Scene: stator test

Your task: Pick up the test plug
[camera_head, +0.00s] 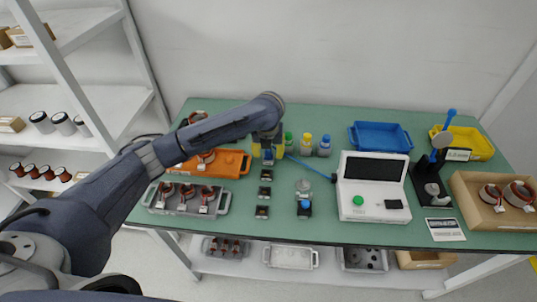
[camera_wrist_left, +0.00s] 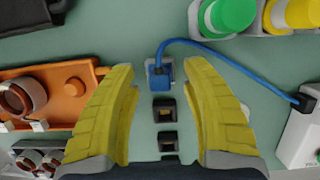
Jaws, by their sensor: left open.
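The test plug (camera_wrist_left: 164,73) is a small blue block on the end of a blue cable. It sits at a small grey holder on the green table, at the upper middle of the left wrist view. In the head view the plug (camera_head: 268,155) is partly hidden by my gripper. My left gripper (camera_wrist_left: 161,82) is open, its yellow fingers apart on either side of the plug in the picture, with nothing held. In the head view the left gripper (camera_head: 268,150) points down at the table. I cannot tell whether the fingers touch the plug. My right gripper is not in view.
The blue cable (camera_head: 308,166) runs right to the white tester (camera_head: 373,188). Several small black sockets (camera_head: 264,191) line up nearer the front. An orange tray (camera_head: 230,163) lies left, bottles (camera_head: 306,143) right. A blue bin (camera_head: 380,137) stands behind the tester.

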